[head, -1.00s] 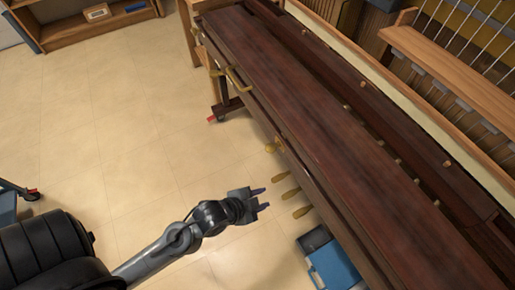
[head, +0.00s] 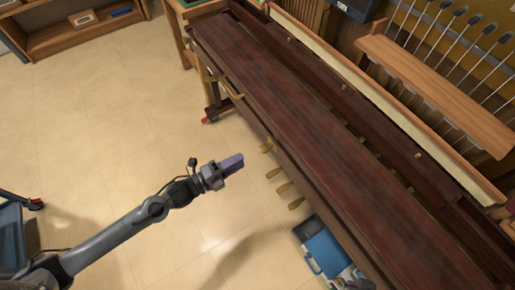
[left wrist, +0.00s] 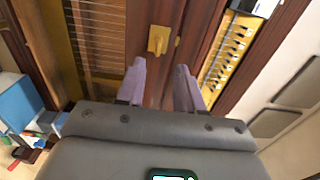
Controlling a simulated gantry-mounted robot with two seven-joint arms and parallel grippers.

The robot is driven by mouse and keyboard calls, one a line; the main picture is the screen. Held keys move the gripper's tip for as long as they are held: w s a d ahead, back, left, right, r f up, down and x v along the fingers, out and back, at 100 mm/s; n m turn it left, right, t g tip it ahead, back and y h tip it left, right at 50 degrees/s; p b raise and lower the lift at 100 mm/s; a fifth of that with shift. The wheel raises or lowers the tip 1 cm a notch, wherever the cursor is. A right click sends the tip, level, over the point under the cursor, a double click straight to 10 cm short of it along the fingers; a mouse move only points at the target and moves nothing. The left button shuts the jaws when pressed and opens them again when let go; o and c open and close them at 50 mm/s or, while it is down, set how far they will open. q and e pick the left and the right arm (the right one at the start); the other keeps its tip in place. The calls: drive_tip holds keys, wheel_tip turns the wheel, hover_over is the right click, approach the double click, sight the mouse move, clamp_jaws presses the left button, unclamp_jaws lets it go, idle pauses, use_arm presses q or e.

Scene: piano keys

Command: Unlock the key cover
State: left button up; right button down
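The piano (head: 300,110) runs diagonally across the head view, with a long, dark red-brown wooden panel on top. A small brass piece (head: 267,146), like a knob or latch, sticks out of its front side. In the left wrist view, a brass latch or key on a plate (left wrist: 157,40) sits on dark red wood. I cannot tell whether it is locked. My left gripper (head: 235,162) is in front of the piano, apart from it. In the left wrist view its two purple-grey fingers (left wrist: 160,82) are spread and empty, with the brass piece beyond the gap. My right gripper is not visible.
Several brass pedals (head: 284,188) stick out low on the piano. A brass handle (head: 233,94) is on its front farther off. A blue box (head: 325,250) lies on the floor by the piano. A shelf (head: 85,30) stands far left. The floor in front is open.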

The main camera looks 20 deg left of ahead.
sight(266, 148)
use_arm(q)
drive_tip(key=shift+b+x, duration=1.4)
drive_tip(key=shift+x, duration=3.15)
drive_tip(key=shift+d+f, duration=0.15)
clamp_jaws()
